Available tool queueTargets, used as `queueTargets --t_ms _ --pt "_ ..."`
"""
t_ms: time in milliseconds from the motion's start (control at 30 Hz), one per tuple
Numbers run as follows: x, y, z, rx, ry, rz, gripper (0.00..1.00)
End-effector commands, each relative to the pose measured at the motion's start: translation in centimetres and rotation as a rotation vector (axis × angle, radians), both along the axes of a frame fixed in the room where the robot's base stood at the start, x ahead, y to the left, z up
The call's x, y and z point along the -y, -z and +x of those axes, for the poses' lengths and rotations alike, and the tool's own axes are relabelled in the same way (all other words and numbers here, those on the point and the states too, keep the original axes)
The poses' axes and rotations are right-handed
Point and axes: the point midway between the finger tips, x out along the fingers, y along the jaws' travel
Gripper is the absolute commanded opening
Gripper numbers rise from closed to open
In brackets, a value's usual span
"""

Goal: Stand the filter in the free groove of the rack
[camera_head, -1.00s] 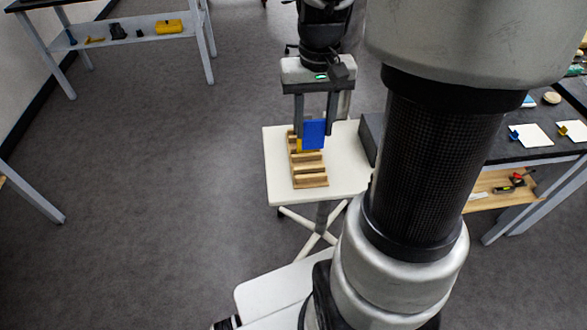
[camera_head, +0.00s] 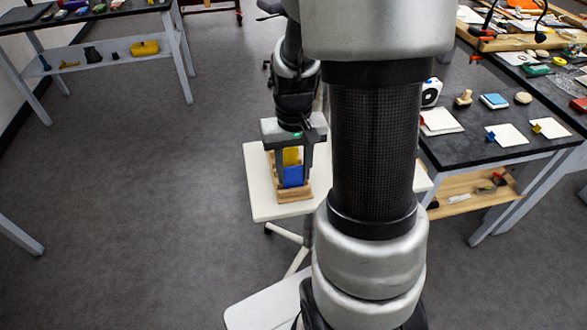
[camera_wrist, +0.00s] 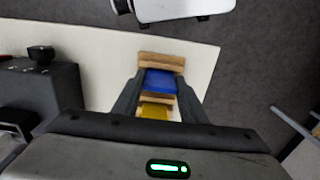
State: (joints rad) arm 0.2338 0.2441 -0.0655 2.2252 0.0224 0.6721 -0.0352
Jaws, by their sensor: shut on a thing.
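The blue square filter (camera_head: 293,177) is upright between the fingers of my gripper (camera_head: 289,172), low over the wooden rack (camera_head: 295,196). In the wrist view the blue filter (camera_wrist: 160,80) sits between the two fingertips, lined up across the rack (camera_wrist: 161,60). Whether its lower edge is down in a groove or just above one, I cannot tell. A yellow plate (camera_head: 291,156) stands in the rack behind the blue one; it also shows in the wrist view (camera_wrist: 154,111), nearer my palm. My fingers hide the rack's sides.
The rack stands on a small white table (camera_head: 262,190) with bare top to its left. A dark bench (camera_head: 490,135) with white cards and small items is at the right. A dark box (camera_wrist: 40,92) is left of the rack in the wrist view. The floor at left is clear.

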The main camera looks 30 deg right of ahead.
Motion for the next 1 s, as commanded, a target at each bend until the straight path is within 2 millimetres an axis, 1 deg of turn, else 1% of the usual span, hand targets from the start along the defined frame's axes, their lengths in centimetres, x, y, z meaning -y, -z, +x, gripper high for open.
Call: queueTargets --t_ms 167,200,267,300,533,667,767,1000 --pt "0.0 0.5 0.0 0.000 0.000 0.000 0.17" --pt "0.0 0.3 0.0 0.000 0.000 0.000 0.45" --pt "0.0 0.3 0.0 0.000 0.000 0.000 0.55" --pt "0.0 0.3 0.0 0.000 0.000 0.000 0.57" --pt "0.0 0.3 0.0 0.000 0.000 0.000 0.57" --pt "0.0 -0.4 0.1 0.002 0.000 -0.001 0.57" --pt "0.0 -1.8 0.1 0.005 0.001 -0.001 0.57" --pt "0.0 -7.1 0.2 0.007 0.001 -0.002 0.57"
